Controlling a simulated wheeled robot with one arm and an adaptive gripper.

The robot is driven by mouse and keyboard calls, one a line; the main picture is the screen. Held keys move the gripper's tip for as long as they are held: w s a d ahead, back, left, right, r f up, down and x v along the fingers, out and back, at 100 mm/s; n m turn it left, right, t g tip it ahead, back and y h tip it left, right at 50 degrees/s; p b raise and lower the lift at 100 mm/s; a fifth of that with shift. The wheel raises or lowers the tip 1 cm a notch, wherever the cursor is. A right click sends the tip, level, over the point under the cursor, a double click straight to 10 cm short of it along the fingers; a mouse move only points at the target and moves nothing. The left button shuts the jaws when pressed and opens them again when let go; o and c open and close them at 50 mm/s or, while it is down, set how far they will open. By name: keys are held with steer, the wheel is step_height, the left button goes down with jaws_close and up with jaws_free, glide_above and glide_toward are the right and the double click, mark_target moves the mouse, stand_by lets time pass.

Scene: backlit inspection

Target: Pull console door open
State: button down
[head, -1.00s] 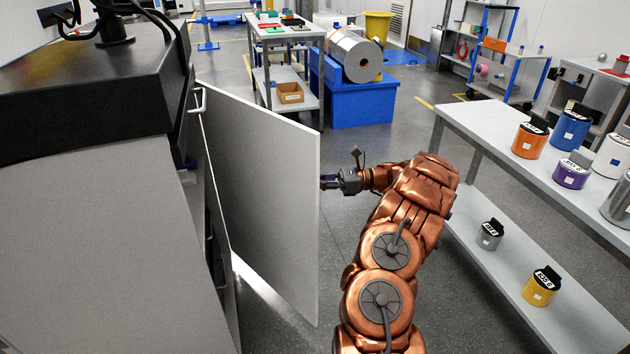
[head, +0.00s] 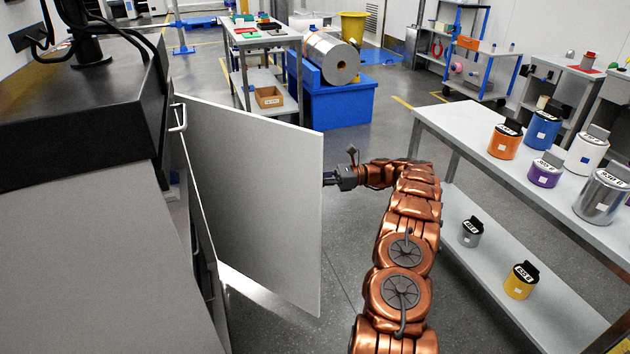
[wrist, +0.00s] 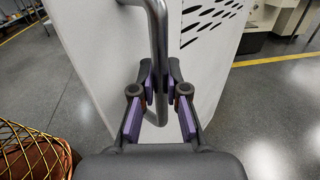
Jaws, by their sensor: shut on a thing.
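The console door (head: 262,200) is a pale grey panel, swung well out from the console (head: 80,150) at the left of the head view. Its outer face, with vent slots, shows in the wrist view (wrist: 205,65). My gripper (head: 328,179) is at the door's free edge in the head view, its fingertips partly hidden behind the door. In the wrist view my gripper (wrist: 160,88) is shut on the grey door handle (wrist: 158,40), with purple finger pads on both sides of the bar.
A grey table (head: 470,125) with several labelled canisters stands at the right, with a lower shelf holding two more. A blue bin (head: 345,100) with a large roll stands behind the door. Open floor (head: 345,245) lies between the door and the table.

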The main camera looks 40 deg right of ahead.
steer(key=shift+d, duration=0.1)
stand_by(0.4)
steer(key=c, duration=1.2)
jaws_free()
